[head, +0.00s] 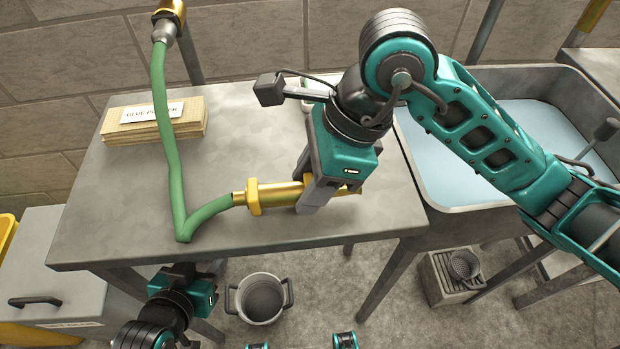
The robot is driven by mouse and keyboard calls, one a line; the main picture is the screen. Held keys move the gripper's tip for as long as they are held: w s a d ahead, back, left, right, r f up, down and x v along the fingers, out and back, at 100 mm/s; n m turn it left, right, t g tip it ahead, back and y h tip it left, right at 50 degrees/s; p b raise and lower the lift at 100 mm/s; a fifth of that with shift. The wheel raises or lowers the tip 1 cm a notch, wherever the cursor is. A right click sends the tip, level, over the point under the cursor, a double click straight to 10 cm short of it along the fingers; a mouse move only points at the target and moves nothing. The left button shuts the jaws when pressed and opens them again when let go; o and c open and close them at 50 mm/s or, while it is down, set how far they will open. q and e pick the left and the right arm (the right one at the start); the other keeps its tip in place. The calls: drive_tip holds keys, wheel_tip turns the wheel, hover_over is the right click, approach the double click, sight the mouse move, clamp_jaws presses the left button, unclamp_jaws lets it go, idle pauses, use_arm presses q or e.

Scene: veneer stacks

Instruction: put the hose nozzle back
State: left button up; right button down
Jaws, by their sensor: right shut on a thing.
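The brass-yellow hose nozzle (272,196) lies roughly level, low over the grey table or touching it; I cannot tell which. My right gripper (316,199) points down and is shut on the nozzle's body, hiding part of it, with the tip showing to the right. The green hose (165,130) runs from the nozzle's left end to a bend near the table's front left, then up to a brass fitting (168,22) at the wall. My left gripper (207,272) is low at the table's front edge; its fingers are too unclear to read.
The grey table (90,225) has a stack of veneer sheets (150,125) with a "glue" label at the back left. A basin of pale liquid (510,130) stands to the right. A bucket (261,300) and a crate (452,285) are on the floor. A lidded grey box (50,270) stands left.

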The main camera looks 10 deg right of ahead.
use_arm(q)
drive_tip(key=shift+r, duration=0.1)
use_arm(e)
drive_tip(key=shift+f, duration=0.15)
drive_tip(key=c, duration=0.6)
unclamp_jaws()
drive_tip(key=shift+c, duration=0.2)
use_arm(q)
drive_tip(key=shift+d, duration=0.1)
use_arm(e)
drive_tip(key=shift+r, duration=0.3)
use_arm(q)
drive_tip(key=shift+s+a+r+p, duration=0.1)
drive_tip(key=shift+s+a+p, duration=0.3)
drive_tip(key=shift+p, duration=0.4)
use_arm(e)
drive_tip(key=v, duration=1.1)
drive_tip(key=shift+d+r, duration=0.25)
drive_tip(key=shift+r, duration=0.1)
use_arm(q)
drive_tip(key=shift+w+r, duration=0.1)
drive_tip(key=shift+w, duration=0.1)
